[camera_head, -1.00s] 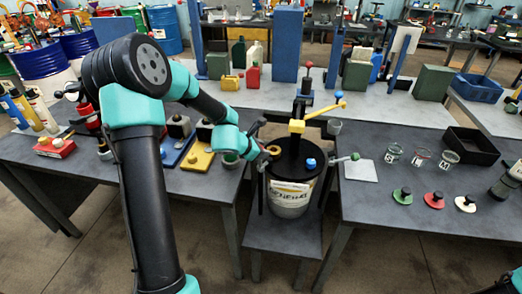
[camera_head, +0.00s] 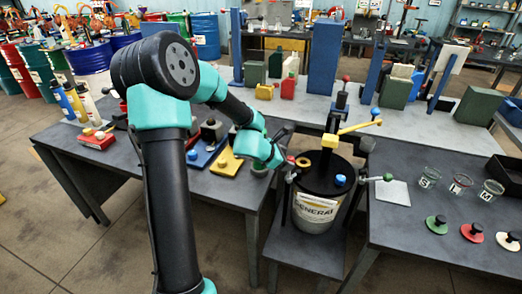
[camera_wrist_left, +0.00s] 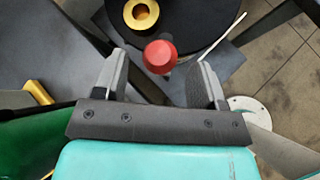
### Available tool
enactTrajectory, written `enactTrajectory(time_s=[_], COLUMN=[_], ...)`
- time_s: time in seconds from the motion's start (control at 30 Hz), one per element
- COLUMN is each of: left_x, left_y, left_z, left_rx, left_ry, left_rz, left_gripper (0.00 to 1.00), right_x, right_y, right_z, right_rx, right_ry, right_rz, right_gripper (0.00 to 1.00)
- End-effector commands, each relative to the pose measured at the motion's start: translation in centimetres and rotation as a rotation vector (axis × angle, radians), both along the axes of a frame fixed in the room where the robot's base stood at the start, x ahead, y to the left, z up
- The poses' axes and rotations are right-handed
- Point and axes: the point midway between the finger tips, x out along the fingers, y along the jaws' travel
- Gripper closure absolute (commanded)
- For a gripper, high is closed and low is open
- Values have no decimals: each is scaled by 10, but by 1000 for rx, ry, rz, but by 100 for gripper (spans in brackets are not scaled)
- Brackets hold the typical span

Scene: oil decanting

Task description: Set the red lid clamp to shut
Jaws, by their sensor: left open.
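A drum (camera_head: 314,212) with a label stands on a low stand and carries a round black lid (camera_head: 327,183). In the left wrist view a red knob (camera_wrist_left: 160,57), which looks like the red lid clamp, lies at the rim of the black lid (camera_wrist_left: 195,22). My left gripper (camera_head: 288,155) is at the left side of the lid. Its fingers are open, one on each side of the red knob, with gaps visible on both sides. The clamp's state is unclear. My right gripper is out of view.
A gold ring (camera_wrist_left: 141,14) sits on the lid near the red knob. A yellow lever (camera_head: 359,127), a blue knob (camera_head: 340,180) and a green knob (camera_head: 388,177) are around the lid. Glass beakers (camera_head: 460,184) stand on the right table.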

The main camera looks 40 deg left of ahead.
Motion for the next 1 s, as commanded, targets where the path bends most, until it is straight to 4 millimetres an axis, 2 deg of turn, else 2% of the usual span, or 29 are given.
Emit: enactTrajectory(time_s=[0.7,1.0], left_x=[-86,-103], left_y=[27,32], left_z=[71,84], left_rx=[1,0], left_ry=[-3,-1], left_rz=[1,0], left_gripper=[36,36], right_x=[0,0], right_y=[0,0], right_z=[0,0], right_rx=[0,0], right_ry=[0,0], right_rz=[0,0], right_gripper=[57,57])
